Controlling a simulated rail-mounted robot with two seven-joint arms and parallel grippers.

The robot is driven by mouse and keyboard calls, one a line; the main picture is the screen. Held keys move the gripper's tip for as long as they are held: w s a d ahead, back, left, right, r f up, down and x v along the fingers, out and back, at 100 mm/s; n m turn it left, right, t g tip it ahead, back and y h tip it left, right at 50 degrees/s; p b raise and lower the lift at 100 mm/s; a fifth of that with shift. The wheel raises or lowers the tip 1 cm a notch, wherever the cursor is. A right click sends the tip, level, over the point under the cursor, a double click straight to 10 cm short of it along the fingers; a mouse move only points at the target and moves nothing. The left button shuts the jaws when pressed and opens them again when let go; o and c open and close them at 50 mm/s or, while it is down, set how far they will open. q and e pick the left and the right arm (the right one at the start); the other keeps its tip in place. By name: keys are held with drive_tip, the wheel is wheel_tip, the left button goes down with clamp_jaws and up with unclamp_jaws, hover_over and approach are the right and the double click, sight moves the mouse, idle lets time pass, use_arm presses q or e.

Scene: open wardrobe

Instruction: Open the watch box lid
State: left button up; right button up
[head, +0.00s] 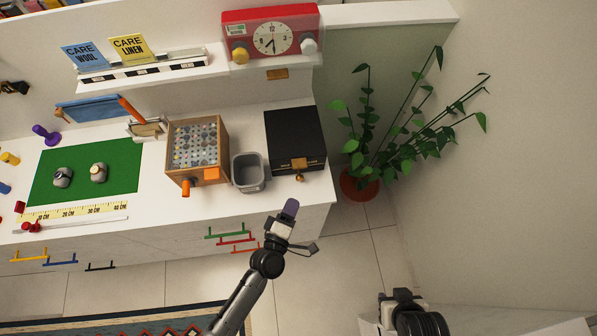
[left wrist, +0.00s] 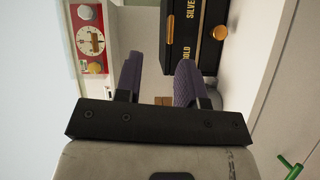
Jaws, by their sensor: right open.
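The black watch box (head: 294,135) stands on the right end of the white counter, its lid down. A brass plate and a brass knob (head: 300,177) show at its front edge. In the left wrist view the box (left wrist: 190,30) shows gold lettering, "SILVER" and "GOLD", and the round knob (left wrist: 221,33). My left gripper (head: 289,211) is in front of and below the box, apart from it. Its purple fingers (left wrist: 158,82) are spread with nothing between them. My right gripper (head: 402,298) is at the lower right, far from the box, partly cut off by the frame edge.
A grey bin (head: 247,173) stands just left of the box, beside a wooden crate (head: 197,150). A red clock (head: 272,37) is behind on a shelf. A potted plant (head: 362,185) is on the floor at right. Coloured drawer handles (head: 232,238) stick out below the counter.

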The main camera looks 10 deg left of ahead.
sight(299, 166)
use_arm(q)
drive_tip(key=w+f+n, duration=0.1)
drive_tip(key=w, duration=0.3)
drive_tip(key=w+n+y, duration=0.1)
drive_tip(key=w, duration=0.4)
drive_tip(key=w+f+n+y+b, duration=0.1)
drive_tip(key=w, duration=0.4)
drive_tip(key=shift+w+f+t, duration=0.25)
drive_tip(key=shift+f+t, duration=0.1)
drive_tip(key=shift+t, duration=0.05)
drive_tip(key=shift+c, duration=0.4)
clamp_jaws()
